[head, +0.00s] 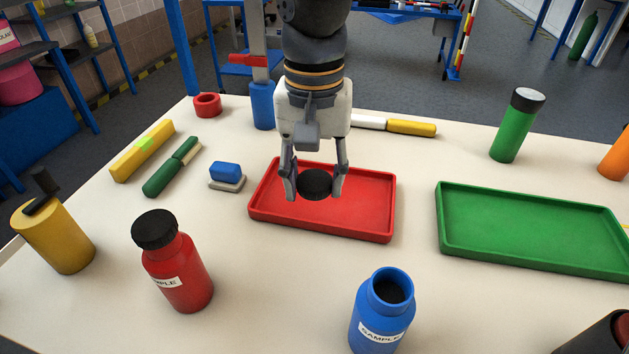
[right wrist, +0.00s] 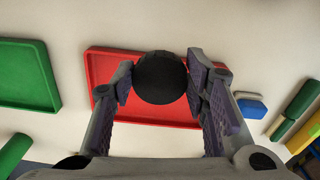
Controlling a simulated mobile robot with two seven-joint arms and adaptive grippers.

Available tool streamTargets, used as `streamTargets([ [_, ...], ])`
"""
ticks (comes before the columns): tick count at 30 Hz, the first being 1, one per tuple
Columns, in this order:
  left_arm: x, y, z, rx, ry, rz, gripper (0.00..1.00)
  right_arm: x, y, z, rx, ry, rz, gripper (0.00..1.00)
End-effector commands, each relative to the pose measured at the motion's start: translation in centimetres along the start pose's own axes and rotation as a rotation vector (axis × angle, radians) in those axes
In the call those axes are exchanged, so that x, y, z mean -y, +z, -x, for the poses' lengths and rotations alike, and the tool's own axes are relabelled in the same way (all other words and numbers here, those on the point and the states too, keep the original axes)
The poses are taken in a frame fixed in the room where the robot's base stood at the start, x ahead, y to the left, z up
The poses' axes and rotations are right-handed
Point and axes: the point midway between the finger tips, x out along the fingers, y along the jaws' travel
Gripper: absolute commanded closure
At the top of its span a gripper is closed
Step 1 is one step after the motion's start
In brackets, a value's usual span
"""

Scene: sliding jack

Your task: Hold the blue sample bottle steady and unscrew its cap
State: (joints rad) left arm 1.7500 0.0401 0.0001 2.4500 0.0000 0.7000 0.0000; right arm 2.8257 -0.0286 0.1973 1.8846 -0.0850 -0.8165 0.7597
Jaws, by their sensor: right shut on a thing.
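The blue sample bottle (head: 381,318) stands upright at the front of the table in the head view, its dark mouth open and no cap on it. My right gripper (head: 316,186) is shut on a round black cap (head: 316,184) over the red tray (head: 378,214). In the right wrist view the cap (right wrist: 160,78) sits between the two fingers, with the red tray (right wrist: 150,110) behind it. The gap between cap and tray is hard to judge. My left gripper is not in view, and nothing is seen holding the blue bottle.
A red sample bottle (head: 178,270) with a black cap stands at the left front. A green tray (head: 530,248) lies to the right. A yellow container (head: 58,238), a blue-and-grey block (head: 226,177) and a green bottle (head: 515,128) stand around. Bare table lies between the trays.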

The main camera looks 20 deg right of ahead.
Motion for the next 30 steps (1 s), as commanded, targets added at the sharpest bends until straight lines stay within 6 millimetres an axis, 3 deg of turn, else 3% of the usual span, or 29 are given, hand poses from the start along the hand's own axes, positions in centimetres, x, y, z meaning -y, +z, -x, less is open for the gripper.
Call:
streamTargets([
  [7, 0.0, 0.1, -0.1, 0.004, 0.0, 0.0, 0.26, -0.6, -6.0, -2.9, 0.003, -0.001, -0.001, 0.92],
  [13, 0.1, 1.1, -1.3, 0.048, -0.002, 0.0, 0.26, -1.0, -9.2, -7.1, 0.01, 0.004, -0.001, 0.92],
  [20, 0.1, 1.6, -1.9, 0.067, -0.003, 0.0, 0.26, -1.1, -10.8, -8.8, 0.005, 0.002, 0.0, 0.92],
  [25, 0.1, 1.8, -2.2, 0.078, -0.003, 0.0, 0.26, -1.2, -11.1, -11.7, 0.004, 0.003, 0.002, 0.92],
  [30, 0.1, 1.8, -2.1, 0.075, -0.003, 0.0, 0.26, -1.1, -11.1, -11.8, -0.001, -0.001, 0.001, 0.92],
])
